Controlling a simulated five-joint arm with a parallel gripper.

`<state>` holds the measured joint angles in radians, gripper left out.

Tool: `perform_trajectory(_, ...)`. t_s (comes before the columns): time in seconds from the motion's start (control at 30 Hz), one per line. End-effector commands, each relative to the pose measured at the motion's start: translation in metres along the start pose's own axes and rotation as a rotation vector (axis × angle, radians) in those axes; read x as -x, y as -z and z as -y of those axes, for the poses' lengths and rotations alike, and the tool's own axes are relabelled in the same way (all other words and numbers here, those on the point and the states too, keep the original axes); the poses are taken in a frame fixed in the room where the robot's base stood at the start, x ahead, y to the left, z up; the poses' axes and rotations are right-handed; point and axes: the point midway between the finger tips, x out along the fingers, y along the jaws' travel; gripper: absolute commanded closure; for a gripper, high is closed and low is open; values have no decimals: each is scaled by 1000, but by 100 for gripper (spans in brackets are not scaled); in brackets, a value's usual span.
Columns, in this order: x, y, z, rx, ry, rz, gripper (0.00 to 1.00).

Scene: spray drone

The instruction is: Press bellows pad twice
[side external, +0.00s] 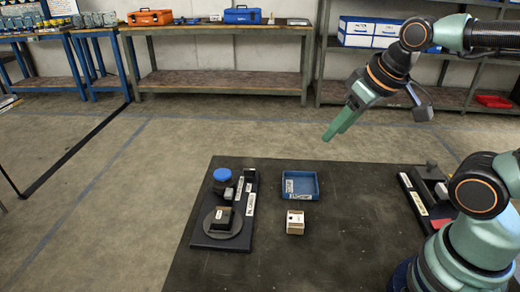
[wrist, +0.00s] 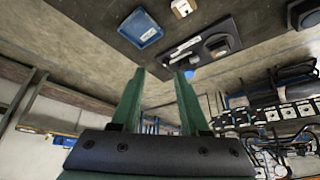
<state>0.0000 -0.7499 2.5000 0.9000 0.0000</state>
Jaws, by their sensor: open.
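A black base plate (side external: 202,240) lies on the left part of the dark table. At its far end stands a round blue-topped part (side external: 222,174), which may be the bellows pad; I cannot tell for sure. A grey disc (side external: 230,231) with a dark block (side external: 221,214) on it sits at the near end. My gripper (side external: 329,136) is high above the table's far edge, right of the plate and touching nothing. In the wrist view my gripper's (wrist: 160,72) green fingers are apart and empty, with the plate (wrist: 180,54) beyond them and the blue part (wrist: 189,73) near the right fingertip.
A blue tray (side external: 318,189) and a small cream block (side external: 295,223) stand right of the plate. Another black fixture (side external: 415,195) with a red part lies at the table's right, near my base. Benches and shelves line the back wall.

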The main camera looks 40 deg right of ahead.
Motion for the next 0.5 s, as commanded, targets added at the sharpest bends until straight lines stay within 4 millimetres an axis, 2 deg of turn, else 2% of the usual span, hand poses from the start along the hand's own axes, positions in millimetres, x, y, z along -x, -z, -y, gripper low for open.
perform_trajectory(0.33,0,0,0,0,0,0,55)
perform_trajectory(0.43,0,1,0,-2,0,1,93)
perform_trajectory(0.47,1,2,0,-5,1,2,100)
perform_trajectory(0.5,1,5,1,-10,2,6,100)
